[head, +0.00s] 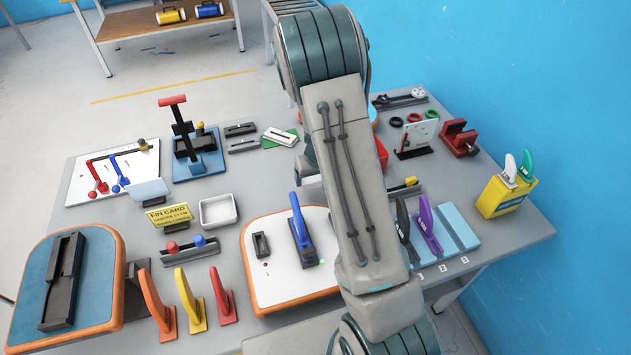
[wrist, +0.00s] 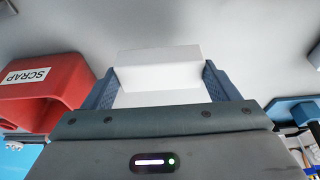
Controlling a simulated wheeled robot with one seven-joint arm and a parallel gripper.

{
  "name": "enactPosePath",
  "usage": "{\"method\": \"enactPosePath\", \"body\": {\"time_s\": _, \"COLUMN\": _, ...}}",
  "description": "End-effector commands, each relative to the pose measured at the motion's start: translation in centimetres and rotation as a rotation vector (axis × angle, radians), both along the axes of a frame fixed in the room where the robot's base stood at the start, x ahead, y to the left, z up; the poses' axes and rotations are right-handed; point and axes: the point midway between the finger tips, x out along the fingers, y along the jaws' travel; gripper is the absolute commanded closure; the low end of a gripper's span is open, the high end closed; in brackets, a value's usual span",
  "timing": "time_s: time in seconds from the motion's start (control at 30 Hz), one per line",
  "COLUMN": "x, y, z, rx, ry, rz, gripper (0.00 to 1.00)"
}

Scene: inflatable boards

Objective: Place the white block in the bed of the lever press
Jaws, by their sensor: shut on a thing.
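The white block (wrist: 158,70) is between the two blue fingers of my gripper (wrist: 157,82) in the wrist view. The gripper is shut on it, with a pale grey surface behind it. What looks like the lever press (head: 186,132) stands at the back left of the table in the head view. It has a blue base, a dark upright and a red-ended lever that is raised. Its bed is too small to make out clearly.
A red bin marked SCRAP (wrist: 42,84) is close to the left of my gripper in the wrist view. A blue part (wrist: 290,108) shows at the right. A white tray (head: 218,211) and a yellow card (head: 169,215) stand in front of the press. Small dark fixtures (head: 241,129) lie right of it.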

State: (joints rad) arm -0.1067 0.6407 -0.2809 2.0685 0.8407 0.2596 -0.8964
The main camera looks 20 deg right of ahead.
Motion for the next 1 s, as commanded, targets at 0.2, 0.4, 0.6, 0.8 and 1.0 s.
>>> {"method": "enactPosePath", "body": {"time_s": 0.2, "x": -0.1, "y": -0.1, "z": -3.1, "rx": 0.001, "ry": 0.003, "rz": -0.004, "gripper": 0.42}}
{"method": "enactPosePath", "body": {"time_s": 0.4, "x": 0.0, "y": -0.1, "z": -3.5, "rx": 0.000, "ry": 0.000, "rz": -0.002, "gripper": 0.42}}
{"method": "enactPosePath", "body": {"time_s": 0.6, "x": 0.0, "y": -0.1, "z": -3.8, "rx": -0.001, "ry": 0.000, "rz": -0.001, "gripper": 0.42}}
{"method": "enactPosePath", "body": {"time_s": 0.8, "x": 0.0, "y": -0.1, "z": -3.8, "rx": -0.001, "ry": 0.001, "rz": -0.001, "gripper": 0.00}}
{"method": "enactPosePath", "body": {"time_s": 1.0, "x": 0.0, "y": -0.1, "z": -3.7, "rx": -0.001, "ry": 0.001, "rz": -0.001, "gripper": 0.00}}
